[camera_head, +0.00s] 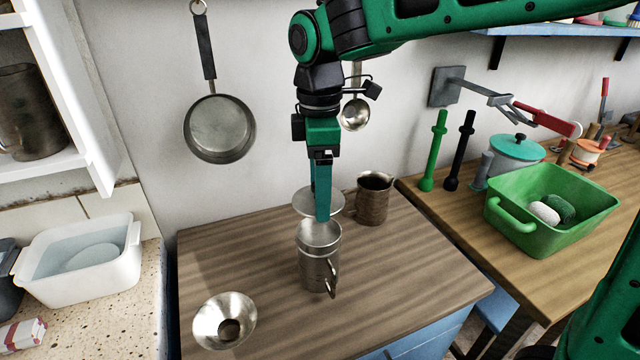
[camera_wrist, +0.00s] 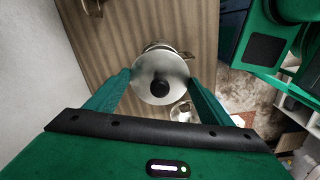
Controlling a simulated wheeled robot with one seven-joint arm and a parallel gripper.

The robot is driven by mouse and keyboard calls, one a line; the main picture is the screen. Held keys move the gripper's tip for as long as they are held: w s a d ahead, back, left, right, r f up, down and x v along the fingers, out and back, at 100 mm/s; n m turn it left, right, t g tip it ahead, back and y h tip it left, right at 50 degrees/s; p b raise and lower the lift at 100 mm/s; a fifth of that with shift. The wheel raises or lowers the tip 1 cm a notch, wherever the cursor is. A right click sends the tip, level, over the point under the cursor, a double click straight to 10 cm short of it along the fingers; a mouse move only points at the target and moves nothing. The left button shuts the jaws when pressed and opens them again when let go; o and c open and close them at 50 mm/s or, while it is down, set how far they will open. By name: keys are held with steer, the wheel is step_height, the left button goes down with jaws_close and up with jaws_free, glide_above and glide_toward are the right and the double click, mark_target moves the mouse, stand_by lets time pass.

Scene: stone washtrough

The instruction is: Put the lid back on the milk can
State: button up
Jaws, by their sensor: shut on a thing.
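The milk can (camera_head: 318,270) is a shiny metal can with a side handle, standing upright on the brown wooden table. The lid (camera_head: 301,203) is a round, pale metal disc. My gripper (camera_head: 322,214) is shut on the lid and holds it roughly level just above the can's mouth, with a small gap seeming to show. In the wrist view my gripper (camera_wrist: 161,78) has a finger at either side of the lid (camera_wrist: 160,65), whose black knob faces the camera. There the lid hides most of the milk can (camera_wrist: 155,44), including its mouth.
A metal jug (camera_head: 372,203) stands close behind and right of the can. A metal funnel (camera_head: 225,320) lies at the table's front left. A pan (camera_head: 220,130) and a ladle (camera_head: 354,115) hang on the wall. A green basin (camera_head: 540,225) is on the right-hand counter.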

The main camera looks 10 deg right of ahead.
step_height(320, 180, down, 6)
stand_by(0.7)
steer(key=shift+s+f, duration=0.1)
steer(key=shift+f, duration=0.1)
stand_by(2.1)
steer(key=o, duration=1.1)
steer(key=shift+o, duration=0.5)
steer(key=shift+r, duration=0.15)
steer(key=shift+r, duration=3.4)
steer(key=shift+c, duration=0.6)
jaws_close()
